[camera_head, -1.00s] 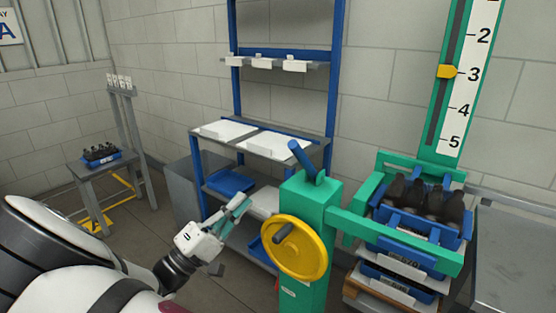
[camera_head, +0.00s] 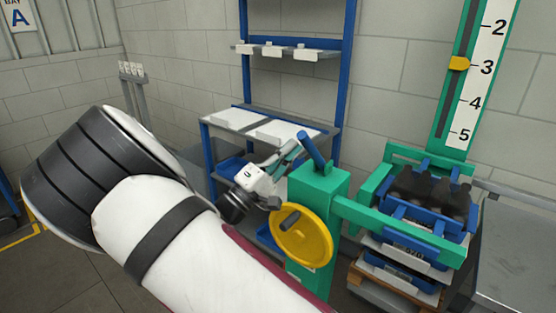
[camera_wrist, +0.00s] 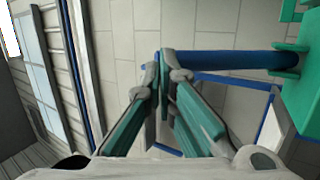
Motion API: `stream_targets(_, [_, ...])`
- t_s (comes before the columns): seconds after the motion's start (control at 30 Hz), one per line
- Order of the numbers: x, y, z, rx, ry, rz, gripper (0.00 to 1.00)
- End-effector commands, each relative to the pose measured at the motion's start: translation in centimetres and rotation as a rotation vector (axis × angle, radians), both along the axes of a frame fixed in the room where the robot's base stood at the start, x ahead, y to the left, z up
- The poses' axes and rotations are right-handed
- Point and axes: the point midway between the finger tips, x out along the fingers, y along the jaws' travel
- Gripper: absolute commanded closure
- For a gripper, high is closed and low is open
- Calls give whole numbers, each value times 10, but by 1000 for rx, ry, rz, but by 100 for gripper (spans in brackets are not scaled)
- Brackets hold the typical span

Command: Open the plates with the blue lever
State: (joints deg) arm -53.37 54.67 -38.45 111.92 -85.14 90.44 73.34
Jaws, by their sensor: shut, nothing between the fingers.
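The blue lever (camera_head: 313,150) slants up and left from the top of the green post (camera_head: 318,200). In the wrist view the lever (camera_wrist: 235,60) runs across from the green post (camera_wrist: 300,90) to the fingertips. My gripper (camera_head: 294,148) is shut and empty, just left of the lever. In the wrist view my gripper's fingertips (camera_wrist: 159,62) meet at the lever's free end; I cannot tell whether they touch it. The green plates (camera_head: 400,222) stand in front of and behind a blue crate (camera_head: 460,228) of dark bottles (camera_head: 435,190).
A yellow handwheel (camera_head: 302,238) is on the post's front, close below my gripper. A blue-framed rack (camera_head: 345,65) with white trays stands behind. More crates are stacked under the top one. A scale (camera_head: 485,80) with a yellow pointer (camera_head: 459,63) rises behind the bottles.

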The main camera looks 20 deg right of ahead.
Motion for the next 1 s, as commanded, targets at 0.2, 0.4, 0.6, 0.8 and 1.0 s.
stream_targets(0.2, [2,-4,2,1,0,0,100])
stream_targets(0.4, [2,-4,2,1,0,0,100])
stream_targets(0.6, [2,-6,7,17,10,1,100])
stream_targets(0.8, [7,-15,22,84,56,0,100])
stream_targets(1.0, [19,-34,46,209,143,-2,100])
